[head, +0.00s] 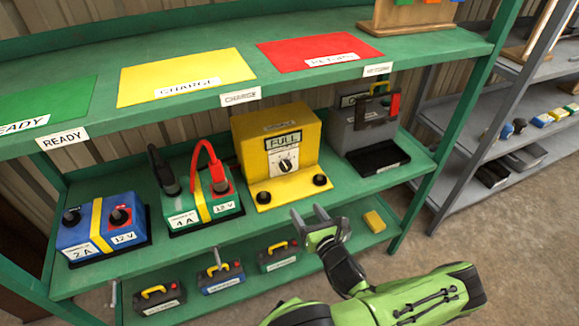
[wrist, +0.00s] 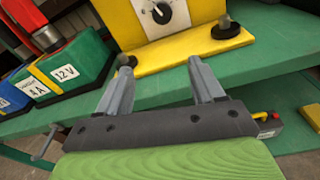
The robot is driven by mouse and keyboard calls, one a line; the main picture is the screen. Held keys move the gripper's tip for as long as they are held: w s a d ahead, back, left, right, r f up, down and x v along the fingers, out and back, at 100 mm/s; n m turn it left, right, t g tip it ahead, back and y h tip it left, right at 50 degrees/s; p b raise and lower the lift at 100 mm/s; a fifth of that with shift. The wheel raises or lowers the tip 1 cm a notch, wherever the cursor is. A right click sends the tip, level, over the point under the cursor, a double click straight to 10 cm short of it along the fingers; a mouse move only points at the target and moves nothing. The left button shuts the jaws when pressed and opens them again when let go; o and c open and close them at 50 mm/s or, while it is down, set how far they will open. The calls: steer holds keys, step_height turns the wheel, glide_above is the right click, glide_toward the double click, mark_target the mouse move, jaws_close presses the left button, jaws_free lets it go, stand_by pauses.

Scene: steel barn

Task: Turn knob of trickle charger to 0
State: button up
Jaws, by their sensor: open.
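A yellow charger box (head: 262,130) with a sloped front stands on the middle green shelf. Its front has a FULL label (head: 284,141) and a white dial plate with a black knob (head: 285,167). The knob also shows at the top of the wrist view (wrist: 160,13), where the box is cut off. Which mark the knob points to is too small to read. My gripper (head: 308,211) is open and empty in front of and below the box, apart from the knob. In the wrist view its two fingers (wrist: 160,66) point towards the box's yellow base.
Two black posts (head: 320,180) stand on the yellow base. A green battery with red and black clamps (head: 205,200) and a blue battery (head: 100,225) stand left. A grey unit (head: 362,125) stands right. The green upper shelf (head: 420,48) overhangs the box.

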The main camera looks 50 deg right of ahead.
steer(key=r, duration=0.2)
steer(key=b, duration=0.3)
glide_toward(287, 168)
steer(key=shift+h, duration=0.4)
steer(key=x, duration=0.7)
steer(key=shift+w+d+f, duration=0.1)
steer(key=shift+w+f, duration=0.1)
steer(key=shift+w, duration=0.2)
steer(key=c, duration=1.1)
steer(key=shift+o, duration=0.2)
